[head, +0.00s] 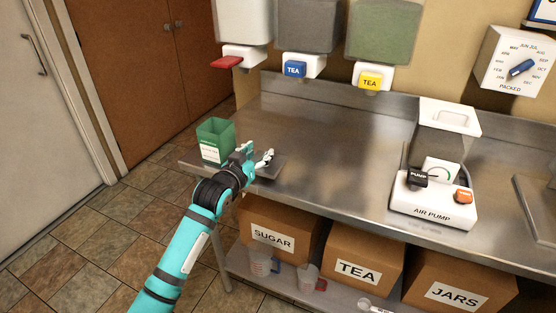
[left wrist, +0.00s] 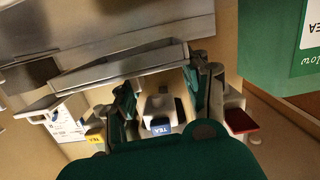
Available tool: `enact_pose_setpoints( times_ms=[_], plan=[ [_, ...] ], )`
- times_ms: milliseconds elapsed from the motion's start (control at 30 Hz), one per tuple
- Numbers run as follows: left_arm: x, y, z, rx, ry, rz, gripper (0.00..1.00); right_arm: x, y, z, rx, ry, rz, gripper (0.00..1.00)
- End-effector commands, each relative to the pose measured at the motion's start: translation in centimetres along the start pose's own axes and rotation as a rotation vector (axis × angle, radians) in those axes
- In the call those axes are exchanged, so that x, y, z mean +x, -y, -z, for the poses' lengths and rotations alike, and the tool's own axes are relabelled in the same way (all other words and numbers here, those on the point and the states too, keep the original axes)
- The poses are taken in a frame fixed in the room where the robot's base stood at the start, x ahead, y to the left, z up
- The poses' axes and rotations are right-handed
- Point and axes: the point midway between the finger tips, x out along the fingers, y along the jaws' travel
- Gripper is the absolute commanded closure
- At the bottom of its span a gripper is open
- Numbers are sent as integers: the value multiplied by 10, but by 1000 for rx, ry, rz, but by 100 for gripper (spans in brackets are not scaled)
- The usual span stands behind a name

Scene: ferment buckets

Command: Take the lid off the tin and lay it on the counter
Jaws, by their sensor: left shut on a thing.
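The green tin (head: 214,143) with a white label stands upright near the left end of the counter, its top open. It shows in part at the right of the left wrist view (left wrist: 284,50). My left gripper (head: 256,154) is just right of the tin, low over the counter, and shut on what seems to be the lid. In the left wrist view the fingers (left wrist: 162,95) stand apart. My right gripper is out of view.
The steel counter (head: 325,150) is clear to the right of the gripper, up to the air pump (head: 435,195). Dispensers with red, blue and yellow taps (head: 295,69) hang above the back edge. Boxes (head: 362,268) and measuring cups stand on the shelf below.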

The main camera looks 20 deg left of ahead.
Motion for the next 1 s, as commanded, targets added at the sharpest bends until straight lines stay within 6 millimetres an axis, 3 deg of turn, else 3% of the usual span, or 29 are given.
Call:
enact_pose_setpoints(
  times_ms=[100,300,600,1000],
  plan=[
    [21,-22,1,-4,-2,-2,92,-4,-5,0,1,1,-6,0],
    [39,-39,-2,0,-1,-1,92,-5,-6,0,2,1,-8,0],
    [45,-38,-34,1,1,0,92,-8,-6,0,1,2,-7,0],
    [46,-37,-41,1,0,0,92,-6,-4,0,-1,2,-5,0]
  ],
)
